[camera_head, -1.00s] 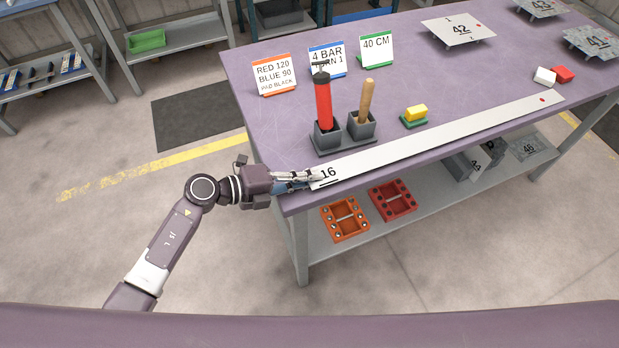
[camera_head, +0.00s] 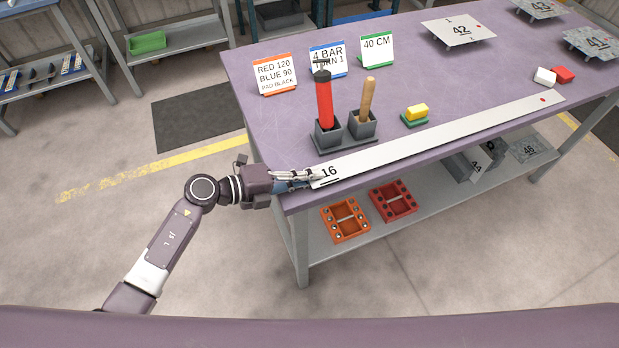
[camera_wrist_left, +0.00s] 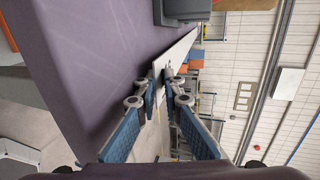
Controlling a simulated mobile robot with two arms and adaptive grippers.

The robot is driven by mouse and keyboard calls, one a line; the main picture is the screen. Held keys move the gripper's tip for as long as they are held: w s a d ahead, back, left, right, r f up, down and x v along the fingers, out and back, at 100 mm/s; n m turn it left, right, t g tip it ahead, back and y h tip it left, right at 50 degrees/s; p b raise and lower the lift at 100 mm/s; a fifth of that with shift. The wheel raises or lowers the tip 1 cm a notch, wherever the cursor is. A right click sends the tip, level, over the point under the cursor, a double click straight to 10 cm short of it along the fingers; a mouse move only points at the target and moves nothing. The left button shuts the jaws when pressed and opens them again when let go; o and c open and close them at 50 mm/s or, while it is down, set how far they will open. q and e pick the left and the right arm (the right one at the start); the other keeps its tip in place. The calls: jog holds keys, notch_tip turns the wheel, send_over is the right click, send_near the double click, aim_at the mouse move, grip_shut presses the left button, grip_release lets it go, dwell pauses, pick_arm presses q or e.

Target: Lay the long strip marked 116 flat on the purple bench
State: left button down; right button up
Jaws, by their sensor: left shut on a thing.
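The long pale strip (camera_head: 450,134) stretches along the front edge of the purple bench (camera_head: 225,62). It shows "16" near its left end, where my gripper covers part of it, and a red dot at its far right end. My left gripper (camera_head: 316,177) is shut on the left end of the strip, at the bench's front left corner. In the left wrist view, the strip (camera_wrist_left: 178,52) runs away from between the fingertips (camera_wrist_left: 168,78). I cannot tell whether the strip touches the bench along its whole length. My right gripper is not in view.
Behind the strip stand a grey holder (camera_head: 337,141) with a red pump (camera_head: 324,103) and wooden handle (camera_head: 369,102), and a yellow block (camera_head: 416,111) on a green base. White and red blocks (camera_head: 563,75) sit near its right end. Sign cards (camera_head: 275,76) stand farther back.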

aim_at(308, 190)
pick_arm(q)
jog(key=f, duration=0.1)
jog(key=s+f, duration=0.1)
jog(key=f, duration=0.1)
jog(key=shift+s+a+f, duration=0.1)
jog(key=shift+s+a, duration=0.05)
jog(key=shift+a, duration=0.1)
jog(key=c, duration=2)
grip_release()
jog(key=shift+f, duration=0.1)
jog(key=shift+s+a+r, duration=0.55)
jog(key=shift+a+r, duration=0.6)
jog(key=shift+a, duration=0.5)
jog(key=shift+s+a+r, duration=0.55)
jog(key=shift+a+r, duration=0.55)
jog(key=shift+a, duration=0.6)
jog(key=shift+s+a+r, duration=0.55)
jog(key=shift+a+r, duration=0.6)
jog(key=shift+a, duration=0.5)
